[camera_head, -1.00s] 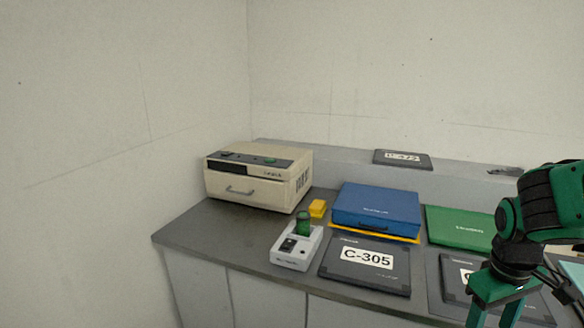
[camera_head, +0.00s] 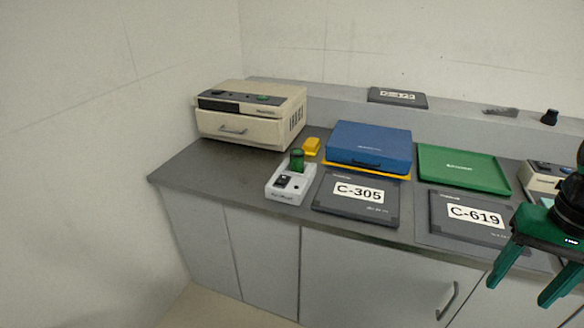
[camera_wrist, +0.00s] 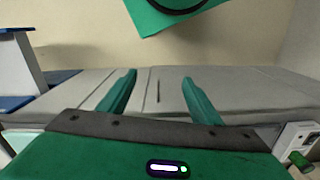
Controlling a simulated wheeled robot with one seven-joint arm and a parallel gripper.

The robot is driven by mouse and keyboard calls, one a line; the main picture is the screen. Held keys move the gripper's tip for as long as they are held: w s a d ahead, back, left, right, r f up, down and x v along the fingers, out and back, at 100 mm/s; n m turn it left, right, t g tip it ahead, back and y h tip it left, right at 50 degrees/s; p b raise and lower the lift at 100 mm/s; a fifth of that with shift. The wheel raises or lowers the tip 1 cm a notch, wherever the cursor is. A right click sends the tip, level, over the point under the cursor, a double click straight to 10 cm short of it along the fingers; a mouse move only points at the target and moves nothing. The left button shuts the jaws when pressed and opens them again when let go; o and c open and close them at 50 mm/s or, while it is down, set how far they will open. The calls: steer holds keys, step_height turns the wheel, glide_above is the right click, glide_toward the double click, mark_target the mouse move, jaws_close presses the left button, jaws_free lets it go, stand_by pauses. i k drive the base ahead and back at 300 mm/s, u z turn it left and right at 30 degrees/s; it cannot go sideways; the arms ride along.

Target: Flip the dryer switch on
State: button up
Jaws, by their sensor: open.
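A beige box-shaped unit (camera_head: 250,115) stands at the far left of the counter. Its front has a drawer handle, and its dark top panel (camera_head: 238,97) carries small dark controls and a green one. A small white device (camera_head: 291,185) with a dark rocker-like switch (camera_head: 283,181) and a green upright cylinder (camera_head: 297,160) stands in front of it. I cannot read which one is labelled as the dryer. My gripper (camera_head: 519,294) is open and empty at the lower right, well apart from both. Its two green fingers also show in the wrist view (camera_wrist: 158,78).
The blue case (camera_head: 369,146), green tray (camera_head: 463,169), C-305 panel (camera_head: 358,206) and C-619 panel (camera_head: 470,232) cover the counter's middle and right. Cabinet doors (camera_head: 370,275) face the front.

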mark_target(283, 180)
steer(key=z, duration=0.05)
steer(key=k, duration=0.65)
steer(key=u, duration=0.55)
steer(key=i, duration=1.6)
steer(key=z, duration=0.5)
